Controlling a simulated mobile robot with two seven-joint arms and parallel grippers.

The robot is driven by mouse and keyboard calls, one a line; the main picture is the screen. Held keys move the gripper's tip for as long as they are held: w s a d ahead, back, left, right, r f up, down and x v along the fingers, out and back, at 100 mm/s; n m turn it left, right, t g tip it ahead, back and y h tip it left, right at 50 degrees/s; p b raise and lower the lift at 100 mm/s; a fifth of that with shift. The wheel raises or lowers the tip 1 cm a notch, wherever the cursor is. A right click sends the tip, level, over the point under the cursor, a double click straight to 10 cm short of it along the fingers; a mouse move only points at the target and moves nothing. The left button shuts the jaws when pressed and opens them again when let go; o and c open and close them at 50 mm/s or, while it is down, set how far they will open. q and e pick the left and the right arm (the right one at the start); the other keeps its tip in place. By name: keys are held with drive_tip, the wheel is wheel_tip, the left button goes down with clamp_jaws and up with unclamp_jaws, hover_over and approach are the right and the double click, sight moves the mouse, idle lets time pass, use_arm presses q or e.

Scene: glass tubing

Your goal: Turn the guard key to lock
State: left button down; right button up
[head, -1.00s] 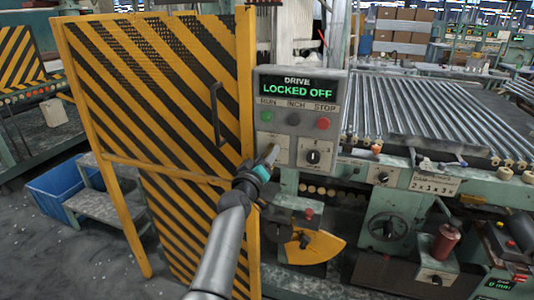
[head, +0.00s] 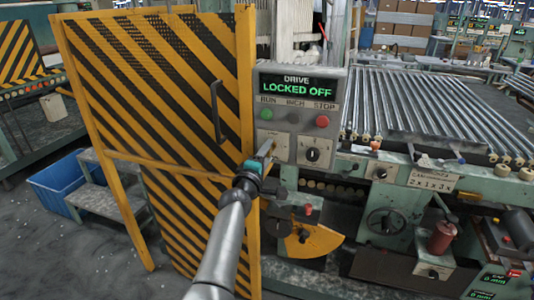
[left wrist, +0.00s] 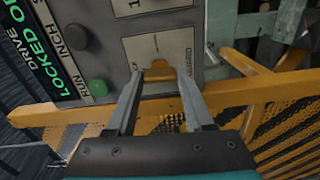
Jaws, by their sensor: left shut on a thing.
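My left gripper (head: 266,152) reaches the lower left plate of the drive panel (head: 298,90), just right of the striped guard door. In the left wrist view, its two fingers are shut on the brass-coloured guard key (left wrist: 158,71), which stands at the lock plate (left wrist: 174,48). The fingers hide part of the key and the lettering. The panel's green display (head: 298,88) reads "LOCKED OFF" under the word DRIVE. My right gripper is out of view.
The yellow and black guard door (head: 170,100) stands close left of my arm. A selector knob (head: 313,154) is right of the lock plate. RUN, INCH and STOP buttons sit above. A roller conveyor (head: 430,110) extends right.

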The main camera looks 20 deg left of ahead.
use_arm(q)
drive_tip(key=shift+n, duration=0.4)
drive_tip(key=shift+c, duration=1.4)
unclamp_jaws()
drive_tip(key=s+p, duration=0.3)
drive_tip(key=s, duration=1.2)
drive_tip(key=shift+s+a, duration=0.15)
drive_tip(key=shift+a, duration=0.1)
drive_tip(key=shift+f, duration=0.1)
